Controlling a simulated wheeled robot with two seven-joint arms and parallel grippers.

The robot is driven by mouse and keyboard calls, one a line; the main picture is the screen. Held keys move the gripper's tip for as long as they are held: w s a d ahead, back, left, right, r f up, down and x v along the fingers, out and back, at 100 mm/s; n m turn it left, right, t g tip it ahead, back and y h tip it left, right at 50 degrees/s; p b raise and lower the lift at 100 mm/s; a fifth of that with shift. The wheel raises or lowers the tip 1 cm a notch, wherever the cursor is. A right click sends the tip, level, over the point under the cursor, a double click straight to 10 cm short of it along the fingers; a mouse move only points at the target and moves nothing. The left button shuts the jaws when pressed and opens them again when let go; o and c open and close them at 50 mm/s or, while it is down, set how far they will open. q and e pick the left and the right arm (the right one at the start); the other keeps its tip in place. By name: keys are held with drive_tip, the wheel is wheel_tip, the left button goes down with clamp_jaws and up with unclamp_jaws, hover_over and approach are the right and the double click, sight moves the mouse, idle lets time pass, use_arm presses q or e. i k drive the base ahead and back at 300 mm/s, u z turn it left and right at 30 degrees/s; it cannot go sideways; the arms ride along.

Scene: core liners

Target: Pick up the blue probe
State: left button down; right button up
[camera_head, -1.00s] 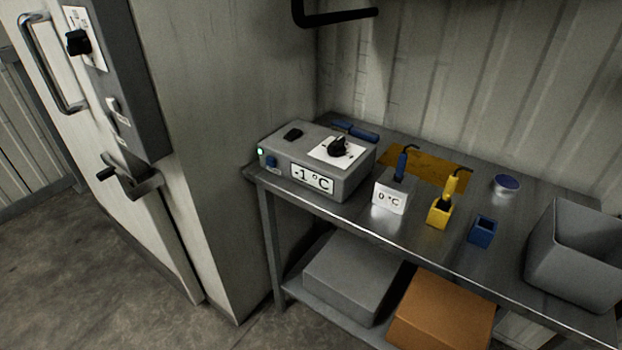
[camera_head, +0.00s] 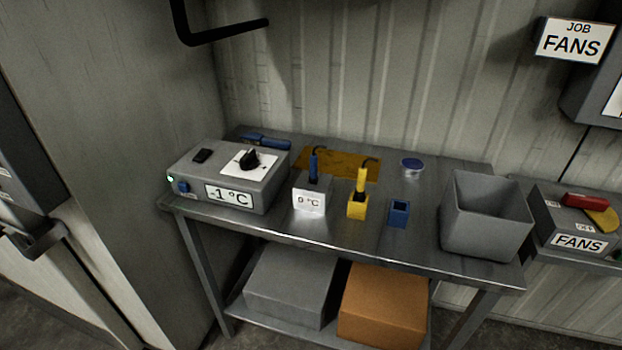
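The blue probe (camera_head: 314,167) stands upright in a small grey block (camera_head: 310,196) with a "0 °C" label, in the middle of the metal table (camera_head: 280,228). A short dark cable curls from its top. A yellow probe (camera_head: 361,178) stands in a yellow holder (camera_head: 357,208) to its right. An empty-looking blue holder (camera_head: 398,213) is further right. Another blue tool-like object (camera_head: 264,140) lies behind the grey control box. Neither of my grippers shows in the head view.
A grey control box (camera_head: 228,178) reading "-1 °C" stands at the table's left. A grey bin (camera_head: 484,215) stands at the right end. A blue-lidded tub (camera_head: 411,168) is behind. Boxes fill the lower shelf. A "FANS" box (camera_head: 575,222) is at far right.

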sight(313, 178)
drive_tip(key=z, duration=1.05)
drive_tip(key=i, duration=0.4)
drive_tip(key=u, duration=0.1)
